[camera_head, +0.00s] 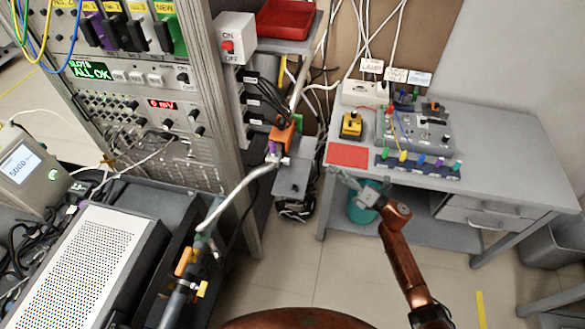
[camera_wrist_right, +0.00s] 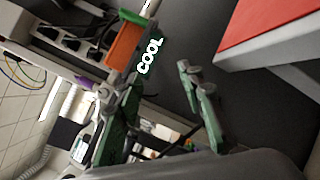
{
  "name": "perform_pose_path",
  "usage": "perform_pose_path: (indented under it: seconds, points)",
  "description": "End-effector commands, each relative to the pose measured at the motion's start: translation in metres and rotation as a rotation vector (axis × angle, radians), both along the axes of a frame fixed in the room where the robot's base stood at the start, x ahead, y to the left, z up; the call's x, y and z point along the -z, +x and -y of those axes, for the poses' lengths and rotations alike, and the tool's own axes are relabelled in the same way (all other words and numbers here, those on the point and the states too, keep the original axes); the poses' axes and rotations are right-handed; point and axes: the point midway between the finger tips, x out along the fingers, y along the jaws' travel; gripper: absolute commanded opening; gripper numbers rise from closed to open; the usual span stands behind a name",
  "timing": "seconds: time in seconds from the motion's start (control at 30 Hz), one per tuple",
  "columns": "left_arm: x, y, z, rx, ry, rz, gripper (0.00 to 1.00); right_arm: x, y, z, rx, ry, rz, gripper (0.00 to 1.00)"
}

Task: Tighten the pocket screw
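I cannot make out the pocket screw in either view. An orange block (camera_head: 283,133) with a small purple part beside it sits by the rack post, at the end of a pale hose; the orange block also shows in the right wrist view (camera_wrist_right: 126,43), near a lit COOL sign (camera_wrist_right: 149,55). My right gripper (camera_head: 345,178) is in front of the small table, left of its front edge. In the right wrist view its green-sided fingers (camera_wrist_right: 158,75) stand apart with nothing seen between them. My left gripper is in neither view.
The grey table (camera_head: 510,150) holds a red mat (camera_head: 348,155), a yellow box (camera_head: 351,126) and a control panel with knobs (camera_head: 420,128). A teal bin (camera_head: 364,205) stands below. The instrument rack (camera_head: 150,110) fills the left. Cables hang behind; the front floor is open.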

Motion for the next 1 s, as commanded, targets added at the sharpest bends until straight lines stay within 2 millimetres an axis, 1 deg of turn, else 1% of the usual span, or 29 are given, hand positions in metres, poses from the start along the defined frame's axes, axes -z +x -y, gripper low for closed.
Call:
perform_pose_path:
  seconds: [0.03, 0.1, 0.2, 0.23, 0.3, 0.37, 0.53, 0.67, 0.8, 0.9, 1.0]
  points:
    - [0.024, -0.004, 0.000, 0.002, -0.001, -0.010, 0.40, -0.021, 0.001, -0.024, -0.095, -0.127, 0.166, 0.35]
    - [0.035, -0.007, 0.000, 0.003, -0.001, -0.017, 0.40, -0.053, -0.009, -0.051, -0.199, -0.277, 0.365, 0.35]
    - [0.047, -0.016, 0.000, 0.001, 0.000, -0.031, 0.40, -0.079, -0.024, -0.076, -0.307, -0.438, 0.578, 0.35]
    - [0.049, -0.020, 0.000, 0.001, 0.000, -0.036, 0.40, -0.084, -0.028, -0.081, -0.331, -0.474, 0.626, 0.35]
    - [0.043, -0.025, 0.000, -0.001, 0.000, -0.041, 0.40, -0.086, -0.031, -0.082, -0.371, -0.506, 0.651, 0.35]
    - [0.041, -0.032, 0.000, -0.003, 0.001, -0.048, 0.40, -0.086, -0.032, -0.084, -0.396, -0.522, 0.667, 0.35]
    - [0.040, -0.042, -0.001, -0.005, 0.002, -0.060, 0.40, -0.086, -0.030, -0.099, -0.417, -0.532, 0.680, 0.35]
    - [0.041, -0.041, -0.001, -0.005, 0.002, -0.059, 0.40, -0.086, -0.023, -0.119, -0.415, -0.529, 0.679, 0.35]
    - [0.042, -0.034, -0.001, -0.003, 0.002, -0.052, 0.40, -0.085, -0.017, -0.139, -0.414, -0.529, 0.676, 0.35]
    - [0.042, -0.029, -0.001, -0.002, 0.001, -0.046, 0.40, -0.085, -0.013, -0.150, -0.413, -0.529, 0.676, 0.35]
    - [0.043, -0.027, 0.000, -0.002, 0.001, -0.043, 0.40, -0.084, -0.011, -0.156, -0.413, -0.530, 0.675, 0.35]
